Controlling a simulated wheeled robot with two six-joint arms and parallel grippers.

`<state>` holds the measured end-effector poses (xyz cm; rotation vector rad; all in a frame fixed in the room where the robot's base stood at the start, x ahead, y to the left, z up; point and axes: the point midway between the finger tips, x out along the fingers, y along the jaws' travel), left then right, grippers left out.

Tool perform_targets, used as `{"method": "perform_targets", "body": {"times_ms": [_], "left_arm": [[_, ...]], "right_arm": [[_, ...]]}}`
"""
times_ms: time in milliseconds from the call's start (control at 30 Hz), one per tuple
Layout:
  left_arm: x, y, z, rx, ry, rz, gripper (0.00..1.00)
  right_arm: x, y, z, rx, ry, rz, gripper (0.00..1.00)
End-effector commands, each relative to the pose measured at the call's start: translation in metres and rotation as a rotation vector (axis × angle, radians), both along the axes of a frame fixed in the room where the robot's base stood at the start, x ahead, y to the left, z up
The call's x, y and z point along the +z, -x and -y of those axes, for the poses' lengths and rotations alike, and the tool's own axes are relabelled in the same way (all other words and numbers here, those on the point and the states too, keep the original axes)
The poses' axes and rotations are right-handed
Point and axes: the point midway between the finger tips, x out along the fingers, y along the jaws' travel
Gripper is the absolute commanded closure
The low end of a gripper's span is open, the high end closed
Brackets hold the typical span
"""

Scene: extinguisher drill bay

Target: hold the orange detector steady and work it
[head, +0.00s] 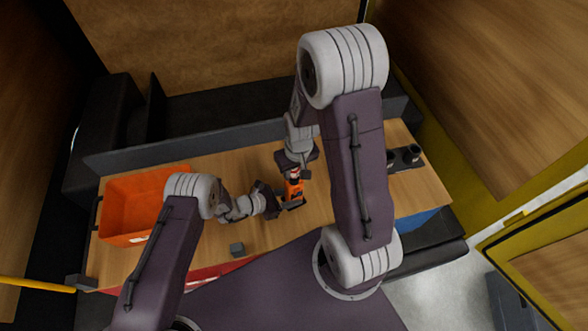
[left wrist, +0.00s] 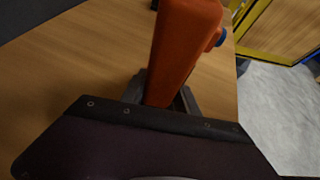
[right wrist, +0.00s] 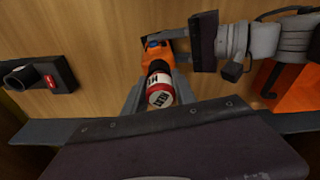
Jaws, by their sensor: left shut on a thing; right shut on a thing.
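The orange detector (head: 293,190) is near the middle of the wooden table. In the left wrist view its orange body (left wrist: 184,45) stands between the fingers, with a blue knob or button on its side. My left gripper (head: 282,204) is shut on this body from the left. My right gripper (head: 295,170) reaches in from the far side. In the right wrist view, its fingers close around a red-and-white labelled cylinder (right wrist: 160,88), in line with the orange detector (right wrist: 154,52). I cannot tell whether the cylinder is part of the detector.
An orange bin (head: 122,238) stands at the table's left end. A dark holder (head: 405,158) sits at the right end; it shows in the right wrist view with a red label (right wrist: 55,79). Bare wood (head: 318,208) surrounds the detector.

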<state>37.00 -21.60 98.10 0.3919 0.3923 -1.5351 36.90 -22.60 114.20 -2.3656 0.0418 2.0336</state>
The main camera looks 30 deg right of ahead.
Motion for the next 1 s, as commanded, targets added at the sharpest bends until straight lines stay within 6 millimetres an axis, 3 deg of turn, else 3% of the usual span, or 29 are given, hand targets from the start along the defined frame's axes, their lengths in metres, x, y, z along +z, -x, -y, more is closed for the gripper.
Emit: {"method": "perform_targets", "body": {"times_ms": [900,933,1000], "left_arm": [[0.001,0.0,0.0,0.0,0.001,0.0,0.86],[0.001,0.0,0.0,0.0,0.001,0.0,0.86],[0.001,0.0,0.0,0.0,0.001,0.0,0.86]], "right_arm": [[-0.012,0.0,0.0,0.0,0.0,0.0,1.0],[-0.012,0.0,0.0,0.0,0.0,0.001,0.62],[-0.012,0.0,0.0,0.0,0.0,0.001,0.43]]}}
